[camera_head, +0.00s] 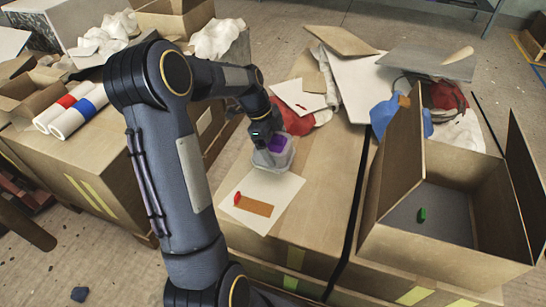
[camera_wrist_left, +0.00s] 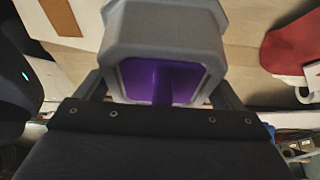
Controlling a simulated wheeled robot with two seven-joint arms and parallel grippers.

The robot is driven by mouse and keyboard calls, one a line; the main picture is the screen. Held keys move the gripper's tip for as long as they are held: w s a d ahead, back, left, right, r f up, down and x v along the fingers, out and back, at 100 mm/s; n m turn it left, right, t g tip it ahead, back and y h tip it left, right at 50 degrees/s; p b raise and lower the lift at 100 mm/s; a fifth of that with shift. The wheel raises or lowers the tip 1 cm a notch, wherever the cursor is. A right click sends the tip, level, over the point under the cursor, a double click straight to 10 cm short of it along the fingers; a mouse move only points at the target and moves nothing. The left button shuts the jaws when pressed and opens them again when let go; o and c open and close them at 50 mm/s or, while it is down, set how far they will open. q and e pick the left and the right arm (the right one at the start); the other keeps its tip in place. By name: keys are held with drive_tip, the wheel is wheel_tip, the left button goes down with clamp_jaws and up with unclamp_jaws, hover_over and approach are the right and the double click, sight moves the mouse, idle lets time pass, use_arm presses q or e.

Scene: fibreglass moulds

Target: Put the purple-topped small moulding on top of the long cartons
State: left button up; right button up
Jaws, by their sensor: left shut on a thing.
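The small moulding (camera_head: 270,157) is a grey, faceted piece with a purple top (camera_head: 278,143), near the middle of the head view. My left gripper (camera_head: 262,138) comes down on it from above and is shut on it. In the left wrist view the grey moulding (camera_wrist_left: 165,33) and its purple face (camera_wrist_left: 160,80) fill the space between the fingers. The moulding is over the long cartons (camera_head: 325,180), near a white sheet; I cannot tell whether it touches the surface. My right gripper is not in view.
A white sheet (camera_head: 281,188) with a brown strip and red piece lies in front. An open box (camera_head: 450,248) with a small green object stands at right. Red cloth and boards lie behind. White rolls with red and blue bands (camera_head: 70,112) are at left.

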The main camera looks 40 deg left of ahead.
use_arm(q)
drive_tip(key=shift+w+a+f, duration=0.2)
drive_tip(key=shift+a+f, duration=0.15)
drive_tip(key=shift+f, duration=0.15)
drive_tip(key=shift+w+a+f, duration=0.15)
drive_tip(key=shift+a+f, duration=0.2)
drive_tip(key=shift+f, duration=0.1)
drive_tip(key=shift+w+a+f+b, duration=0.1)
drive_tip(key=shift+f+b, duration=0.15)
drive_tip(key=shift+f, duration=0.35)
drive_tip(key=shift+s+a+f+b, duration=0.1)
drive_tip(key=shift+f+b, duration=0.1)
drive_tip(key=shift+f, duration=0.45)
drive_tip(key=shift+w+a+f+b, duration=0.1)
drive_tip(key=shift+f+b, duration=0.15)
drive_tip(key=shift+f, duration=0.35)
drive_tip(key=shift+f, duration=0.2)
drive_tip(key=o, duration=0.9)
drive_tip(key=shift+c, duration=0.2)
drive_tip(key=shift+r, duration=0.15)
